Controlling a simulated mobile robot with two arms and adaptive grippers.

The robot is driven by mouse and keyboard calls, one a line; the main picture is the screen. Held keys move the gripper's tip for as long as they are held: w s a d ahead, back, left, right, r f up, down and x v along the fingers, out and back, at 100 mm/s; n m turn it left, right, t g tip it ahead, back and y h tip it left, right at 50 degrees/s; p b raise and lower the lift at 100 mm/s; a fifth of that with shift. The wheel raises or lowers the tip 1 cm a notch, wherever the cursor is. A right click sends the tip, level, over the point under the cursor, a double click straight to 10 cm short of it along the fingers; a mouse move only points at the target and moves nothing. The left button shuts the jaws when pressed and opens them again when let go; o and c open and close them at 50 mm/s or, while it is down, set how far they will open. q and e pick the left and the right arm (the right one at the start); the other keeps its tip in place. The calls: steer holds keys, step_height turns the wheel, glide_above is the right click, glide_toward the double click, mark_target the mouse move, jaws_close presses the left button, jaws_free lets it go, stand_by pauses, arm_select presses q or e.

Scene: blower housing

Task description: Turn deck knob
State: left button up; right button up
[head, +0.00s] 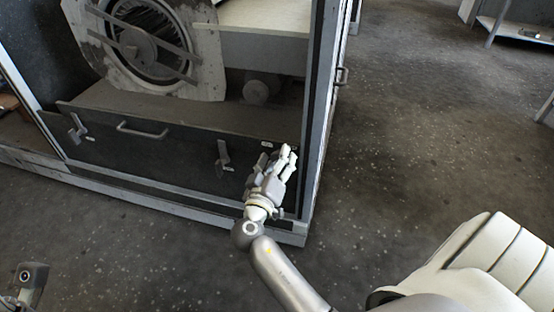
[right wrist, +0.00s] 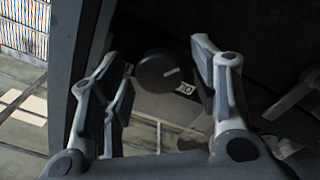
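The deck knob (right wrist: 160,72) is round and dark with a pale pointer line. In the right wrist view it sits between and beyond my right fingers, beside a small marked label (right wrist: 185,88). My right gripper (right wrist: 160,62) is open, with fingers apart on either side of the knob; I see no clear contact. In the head view my right gripper (head: 283,158) is at the right end of the dark front panel (head: 150,160) of the blower housing, and the knob is hidden there.
The panel has a bar handle (head: 142,131) and two latches, one left (head: 77,128) and one right (head: 222,156), near my right gripper. The housing's corner post (head: 318,110) stands just right of the gripper. The blower wheel (head: 145,45) is behind.

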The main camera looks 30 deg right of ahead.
steer(key=c, duration=0.8)
steer(key=shift+c, duration=0.2)
